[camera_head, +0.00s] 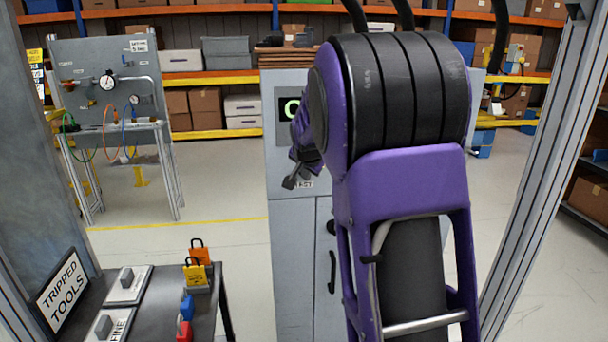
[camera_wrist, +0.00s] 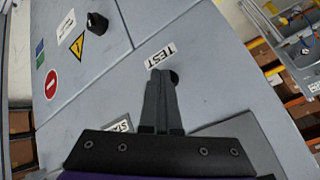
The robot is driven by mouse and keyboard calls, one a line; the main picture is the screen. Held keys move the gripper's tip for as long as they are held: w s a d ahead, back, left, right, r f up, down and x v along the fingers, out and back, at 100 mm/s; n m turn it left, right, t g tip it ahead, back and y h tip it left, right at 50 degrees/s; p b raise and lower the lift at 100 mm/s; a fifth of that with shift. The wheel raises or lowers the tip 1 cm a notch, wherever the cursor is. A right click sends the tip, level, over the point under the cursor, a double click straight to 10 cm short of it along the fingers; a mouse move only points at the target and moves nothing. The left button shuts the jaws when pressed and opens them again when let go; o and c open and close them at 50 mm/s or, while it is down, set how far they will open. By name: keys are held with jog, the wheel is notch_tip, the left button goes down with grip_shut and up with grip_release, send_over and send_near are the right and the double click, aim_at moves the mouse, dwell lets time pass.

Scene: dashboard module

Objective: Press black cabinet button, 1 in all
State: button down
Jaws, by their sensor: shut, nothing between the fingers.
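The grey cabinet (camera_head: 291,240) stands in the middle of the head view, partly behind my purple arm. It fills most of the wrist view (camera_wrist: 225,95). A black round button (camera_wrist: 174,77) sits beside a TEST label (camera_wrist: 161,54) on its face. My gripper (camera_wrist: 161,76) is shut and empty, its fingertips overlapping the button's left part in the wrist view. I cannot tell whether they touch it. In the head view my gripper (camera_head: 290,183) shows small beside the TEST label; the button is hidden there.
The cabinet also has a black knob (camera_wrist: 97,22), warning signs and a lit green display (camera_head: 288,108). A dark table (camera_head: 150,318) with padlocks stands at lower left. A gauge panel (camera_head: 108,75) and shelves stand behind. A metal post (camera_head: 530,170) rises at right.

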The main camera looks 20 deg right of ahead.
jog(key=shift+s+a+b, duration=0.15)
jog(key=shift+s+b, duration=0.25)
jog(key=shift+s, duration=0.35)
jog(key=shift+s, duration=0.1)
jog(key=s+b, duration=0.1)
jog(key=s, duration=0.1)
jog(key=s+a, duration=0.1)
jog(key=s, duration=0.1)
jog(key=shift+s+b, duration=0.35)
dwell(0.4)
